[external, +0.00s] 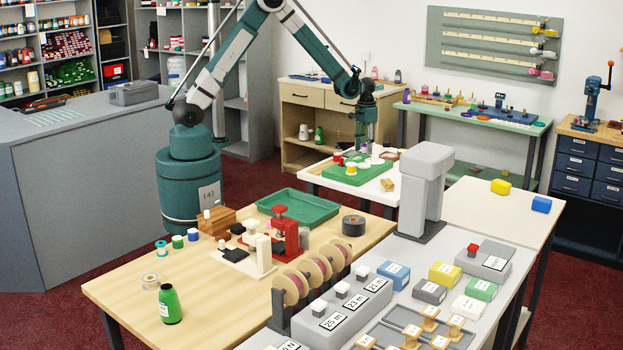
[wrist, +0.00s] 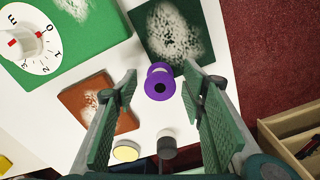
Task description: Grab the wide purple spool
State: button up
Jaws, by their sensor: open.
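The purple spool (wrist: 158,88) stands on the white table in the wrist view, seen from above with a dark hole in its top. My gripper (wrist: 160,72) is open, with one green finger to the left of the spool and the other to the right. Gaps show between the spool and both fingers; I cannot tell how far above it the fingertips are. In the external view my gripper (external: 368,143) points down over the white table (external: 325,178) at the back. I cannot make out the purple spool there.
A dark green speckled swatch (wrist: 172,35) lies just beyond the spool, and a rust-brown one (wrist: 112,104) lies to its left. A dark grey cylinder (wrist: 167,149) and a yellow-topped round piece (wrist: 126,151) are nearby. A green board with a white dial (wrist: 38,66) is at upper left.

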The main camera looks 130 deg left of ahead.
aim_at(365, 145)
jog(key=c, duration=0.8)
jog(key=shift+r, duration=0.15)
jog(key=shift+c, duration=0.2)
jog(key=shift+r, duration=4.85)
